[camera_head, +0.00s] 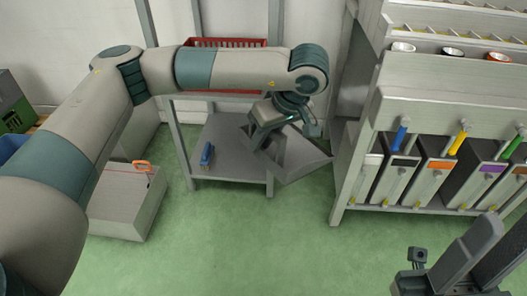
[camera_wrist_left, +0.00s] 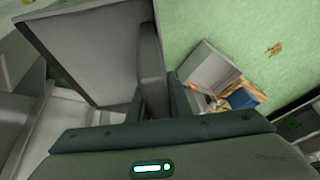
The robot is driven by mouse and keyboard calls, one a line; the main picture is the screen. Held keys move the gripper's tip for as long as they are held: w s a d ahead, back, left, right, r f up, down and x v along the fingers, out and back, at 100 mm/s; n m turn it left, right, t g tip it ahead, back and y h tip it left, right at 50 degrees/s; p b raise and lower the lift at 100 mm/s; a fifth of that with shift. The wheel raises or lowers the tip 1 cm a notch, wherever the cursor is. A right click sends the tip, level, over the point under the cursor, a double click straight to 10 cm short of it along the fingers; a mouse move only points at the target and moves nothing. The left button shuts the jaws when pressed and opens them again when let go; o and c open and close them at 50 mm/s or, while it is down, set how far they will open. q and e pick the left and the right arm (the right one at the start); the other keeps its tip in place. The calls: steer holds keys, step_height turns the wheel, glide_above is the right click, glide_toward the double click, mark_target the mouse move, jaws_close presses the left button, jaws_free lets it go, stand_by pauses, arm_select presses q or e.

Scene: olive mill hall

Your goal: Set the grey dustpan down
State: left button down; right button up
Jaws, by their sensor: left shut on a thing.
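The grey dustpan (camera_head: 298,157) hangs tilted below my left gripper (camera_head: 276,128), in front of the right part of a low grey shelf. My left gripper is shut on the dustpan. In the left wrist view the dustpan (camera_wrist_left: 90,50) fills the upper left as a broad grey pan, and its handle runs between the fingers of the gripper (camera_wrist_left: 160,95). The fingertips are partly hidden in the head view. My right gripper (camera_head: 478,262) is at the lower right corner, with its fingers apart and nothing seen between them.
The low shelf (camera_head: 228,166) carries a blue-handled thing (camera_head: 206,154) on its left; a red crate (camera_head: 226,43) stands above. A metal rack (camera_head: 350,185) with several coloured-label bins is at right. A grey box (camera_head: 120,210) with an orange handle stands left. Green floor between is clear.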

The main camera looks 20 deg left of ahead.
arm_select(q)
steer(key=s+a+r+m+t+h, duration=0.1)
steer(key=s+r+m+t+h, duration=0.2)
steer(key=r+m, duration=0.6)
steer(key=s+m+h, duration=0.1)
steer(key=m, duration=0.3)
steer(key=shift+s+a+r+m, duration=0.2)
steer(key=shift+s+a+m, duration=0.2)
steer(key=shift+d, duration=0.1)
